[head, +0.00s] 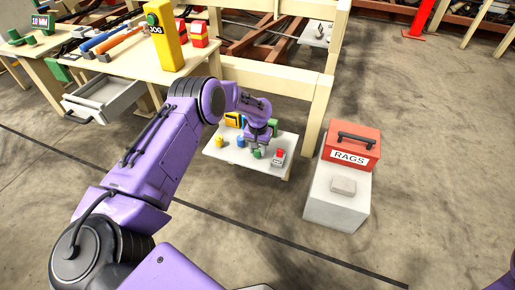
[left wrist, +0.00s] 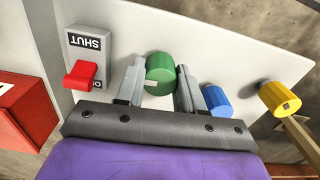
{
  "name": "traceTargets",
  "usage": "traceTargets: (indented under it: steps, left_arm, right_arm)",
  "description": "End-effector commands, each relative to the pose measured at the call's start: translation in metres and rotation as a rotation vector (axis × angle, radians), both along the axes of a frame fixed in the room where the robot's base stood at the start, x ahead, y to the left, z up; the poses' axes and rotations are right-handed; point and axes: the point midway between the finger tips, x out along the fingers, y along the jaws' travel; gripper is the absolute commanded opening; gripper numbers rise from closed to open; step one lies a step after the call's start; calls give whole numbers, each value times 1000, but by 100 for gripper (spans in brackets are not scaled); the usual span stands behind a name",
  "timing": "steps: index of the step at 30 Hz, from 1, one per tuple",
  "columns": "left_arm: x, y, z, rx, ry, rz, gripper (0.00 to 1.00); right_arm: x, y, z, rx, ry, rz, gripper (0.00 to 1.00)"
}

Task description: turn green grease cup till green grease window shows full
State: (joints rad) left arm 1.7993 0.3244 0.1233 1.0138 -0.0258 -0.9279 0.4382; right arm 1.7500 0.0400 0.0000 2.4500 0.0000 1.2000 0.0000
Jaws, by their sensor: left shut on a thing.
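The green grease cup (left wrist: 160,66) is a round green knob with a pale mark on its face. It stands on a white panel (left wrist: 225,45) between the two grey fingers of my left gripper (left wrist: 159,88). The gripper is shut on the cup. In the head view my left gripper (head: 258,147) is low over the white shelf, and a little of the green cup (head: 257,154) shows below it. I cannot make out a green grease window or its level in either view. My right gripper is not in view.
A blue knob (left wrist: 217,99) and a yellow knob (left wrist: 279,99) stand to one side of the green cup. A red lever (left wrist: 81,75) on a plate marked SHUT is on the other side. A red RAGS box (head: 350,145) stands right of the shelf.

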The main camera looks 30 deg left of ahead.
Motion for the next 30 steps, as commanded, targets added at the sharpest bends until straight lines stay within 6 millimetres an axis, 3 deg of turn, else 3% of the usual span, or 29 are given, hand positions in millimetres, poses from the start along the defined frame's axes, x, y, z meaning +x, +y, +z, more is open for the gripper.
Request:
traceTargets:
  steps: [18, 19, 21, 30]
  left_arm:
    - [0, 0, 0, 0, 0, -56, 7]
    - [0, 0, 0, 0, 0, -56, 41]
    - [0, 0, 0, 0, 0, -55, 63]
    - [0, 0, 2, 0, 0, -55, 63]
  right_arm:
    - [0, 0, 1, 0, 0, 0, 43]
    - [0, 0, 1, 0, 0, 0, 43]
    - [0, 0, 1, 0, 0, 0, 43]
    - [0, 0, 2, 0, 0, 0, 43]
